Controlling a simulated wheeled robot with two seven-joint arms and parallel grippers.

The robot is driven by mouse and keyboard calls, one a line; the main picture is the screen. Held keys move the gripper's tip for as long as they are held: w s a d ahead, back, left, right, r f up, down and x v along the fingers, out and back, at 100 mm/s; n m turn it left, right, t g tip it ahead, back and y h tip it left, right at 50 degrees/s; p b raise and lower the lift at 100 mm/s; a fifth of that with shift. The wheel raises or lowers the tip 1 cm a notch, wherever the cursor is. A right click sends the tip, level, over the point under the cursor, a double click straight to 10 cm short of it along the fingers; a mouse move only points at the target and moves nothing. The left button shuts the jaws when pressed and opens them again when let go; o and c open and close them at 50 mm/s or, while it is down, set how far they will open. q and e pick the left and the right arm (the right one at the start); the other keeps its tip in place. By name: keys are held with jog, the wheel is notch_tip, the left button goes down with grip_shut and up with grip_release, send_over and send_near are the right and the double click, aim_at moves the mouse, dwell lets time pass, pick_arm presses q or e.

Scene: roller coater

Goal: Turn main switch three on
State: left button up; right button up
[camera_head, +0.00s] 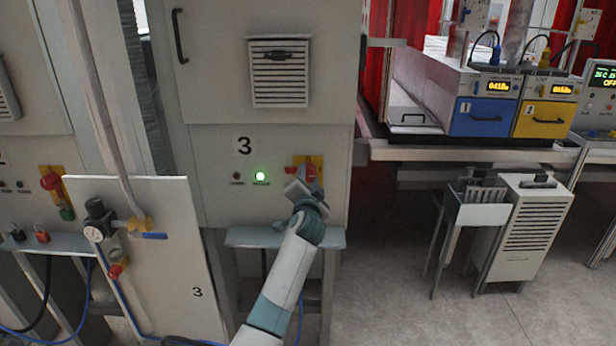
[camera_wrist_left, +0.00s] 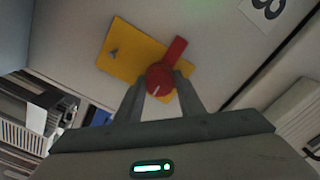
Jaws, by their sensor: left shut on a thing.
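Main switch three is a red rotary handle on a yellow plate (camera_head: 316,161), low on the cabinet front marked 3. In the head view my left gripper (camera_head: 306,184) is at the switch and covers part of it. In the left wrist view the red switch handle (camera_wrist_left: 174,52) points up and slightly right from its round hub, with the yellow plate (camera_wrist_left: 125,52) behind it. There, my left gripper (camera_wrist_left: 160,82) has its two fingers on either side of the hub, shut on it. A green lamp (camera_head: 260,176) glows left of the switch, beside a dark lamp (camera_head: 237,176). My right gripper is not in view.
A narrow shelf (camera_head: 262,238) juts out below the switch. A white panel (camera_head: 160,262) with a gauge and valve stands in front at the left. Blue and yellow drawer units (camera_head: 477,118) are on a bench at the right. Open floor lies at the lower right.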

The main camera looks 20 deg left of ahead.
pick_arm(q)
jog(key=shift+r+m, duration=0.15)
jog(key=shift+m, duration=0.15)
jog(key=o, duration=1)
jog(key=shift+w, duration=0.1)
jog(key=shift+o, duration=0.2)
jog(key=shift+s+d+f+b, duration=0.15)
jog(key=shift+s, duration=0.3)
jog(key=shift+s+d+f+b, duration=0.1)
jog(key=shift+s+b, duration=0.05)
jog(key=shift+s, duration=0.3)
jog(key=b+v, duration=0.4)
jog(key=v, duration=1.1)
jog(key=shift+s+r, duration=0.2)
jog(key=shift+s, duration=0.1)
jog(key=shift+d+f, duration=0.1)
